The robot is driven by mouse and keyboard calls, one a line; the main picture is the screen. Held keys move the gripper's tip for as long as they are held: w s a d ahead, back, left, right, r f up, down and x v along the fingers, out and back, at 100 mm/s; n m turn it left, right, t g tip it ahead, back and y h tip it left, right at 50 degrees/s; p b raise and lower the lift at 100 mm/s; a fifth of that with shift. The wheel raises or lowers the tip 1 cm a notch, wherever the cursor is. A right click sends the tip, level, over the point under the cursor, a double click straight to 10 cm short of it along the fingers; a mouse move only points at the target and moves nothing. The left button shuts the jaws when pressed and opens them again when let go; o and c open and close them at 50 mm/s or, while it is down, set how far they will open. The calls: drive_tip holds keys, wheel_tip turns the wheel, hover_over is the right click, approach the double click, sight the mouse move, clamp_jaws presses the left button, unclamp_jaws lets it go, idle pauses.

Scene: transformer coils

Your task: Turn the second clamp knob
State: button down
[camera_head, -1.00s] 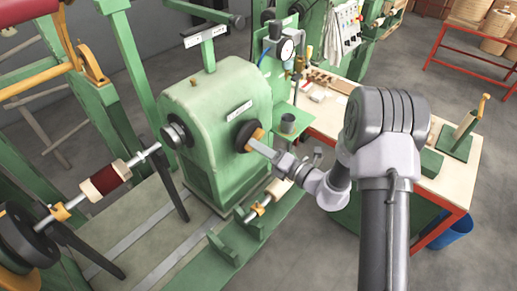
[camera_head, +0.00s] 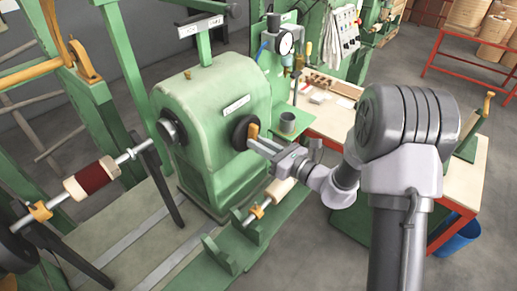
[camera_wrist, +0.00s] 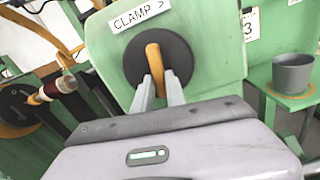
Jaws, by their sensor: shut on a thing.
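The clamp knob is a black disc (camera_wrist: 172,60) with an orange handle bar (camera_wrist: 155,66) on the side of the green headstock (camera_head: 205,120). A label reading "CLAMP" (camera_wrist: 138,14) sits above it in the wrist view. The knob also shows in the head view (camera_head: 243,132). My gripper (camera_wrist: 158,88) is shut on the orange bar, one grey finger on each side. The bar stands nearly upright in the wrist view. A second dark disc (camera_head: 168,131) is on the headstock's left face, by the shaft.
A grey cup (camera_head: 287,122) stands on a green shelf right of the knob. A shaft with a dark red coil (camera_head: 92,177) lies to the left. A cream roller (camera_head: 279,190) lies below my gripper. A workbench (camera_head: 325,118) stands behind.

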drive_tip(key=shift+f+n+b, duration=0.1)
drive_tip(key=shift+n+b, duration=0.45)
drive_tip(key=shift+n, duration=0.25)
drive_tip(key=shift+w, duration=0.1)
drive_tip(key=c, duration=1.4)
unclamp_jaws()
drive_tip(key=shift+o, duration=0.2)
drive_tip(key=shift+d, duration=0.1)
drive_tip(key=p+v, duration=0.2)
drive_tip(key=v, duration=1.5)
drive_tip(key=shift+d, duration=0.1)
